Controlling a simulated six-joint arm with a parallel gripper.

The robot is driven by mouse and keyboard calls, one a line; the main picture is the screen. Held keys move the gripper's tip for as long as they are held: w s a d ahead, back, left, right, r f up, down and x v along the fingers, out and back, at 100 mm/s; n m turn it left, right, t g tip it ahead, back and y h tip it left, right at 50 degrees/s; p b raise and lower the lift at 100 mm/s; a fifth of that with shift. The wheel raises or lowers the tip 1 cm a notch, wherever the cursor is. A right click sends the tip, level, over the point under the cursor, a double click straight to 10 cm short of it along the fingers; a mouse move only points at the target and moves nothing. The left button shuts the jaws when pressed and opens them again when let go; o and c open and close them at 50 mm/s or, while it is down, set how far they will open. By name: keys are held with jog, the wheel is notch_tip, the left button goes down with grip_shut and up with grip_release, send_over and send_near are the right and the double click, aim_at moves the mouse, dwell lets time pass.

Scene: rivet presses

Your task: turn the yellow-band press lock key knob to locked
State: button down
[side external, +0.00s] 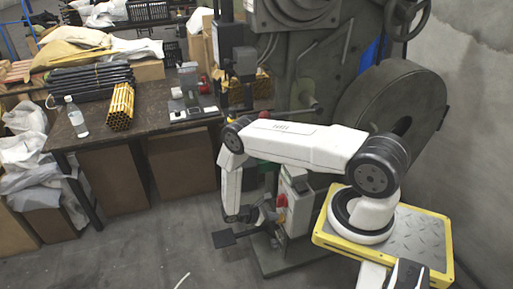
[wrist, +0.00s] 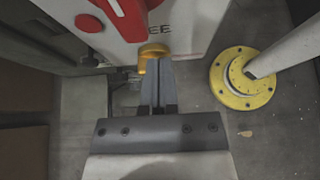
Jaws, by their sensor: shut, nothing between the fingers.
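A red handle (wrist: 128,12) sits on the panel above left. In the side view, my gripper (side external: 270,213) is small and low beside the white press box (side external: 297,205) with a red part (side external: 281,201).
A yellow floor flange (wrist: 225,85) with a pale post stands to the right in the wrist view. In the side view, a bench (side external: 150,118) with yellow tubes (side external: 120,107) and a bottle (side external: 76,117) stands at left. The floor in front is mostly clear.

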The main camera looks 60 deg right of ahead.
jog(key=shift+w+a, duration=1.9)
jog(key=shift+a, duration=0.05)
jog(key=w+a+r+m+t+y, duration=0.2)
jog(key=w+a+r+y, duration=0.15)
jog(key=r, duration=0.65)
jog(key=w+a+r+m+t+y, duration=0.2)
jog(key=w+a+r, duration=0.15)
jog(key=r, duration=0.65)
jog(key=s+a+r+m+t+y, duration=0.1)
jog(key=s+a+r+m+t, duration=0.1)
jog(key=r, duration=0.6)
jog(key=s+a+r+m+t+y, duration=0.2)
jog(key=s+a+r+t, duration=0.3)
jog(key=r, duration=0.3)
jog(key=shift+s+a+r+m, duration=0.35)
jog(key=shift+s+a+m, duration=0.15)
jog(key=shift+s, duration=0.4)
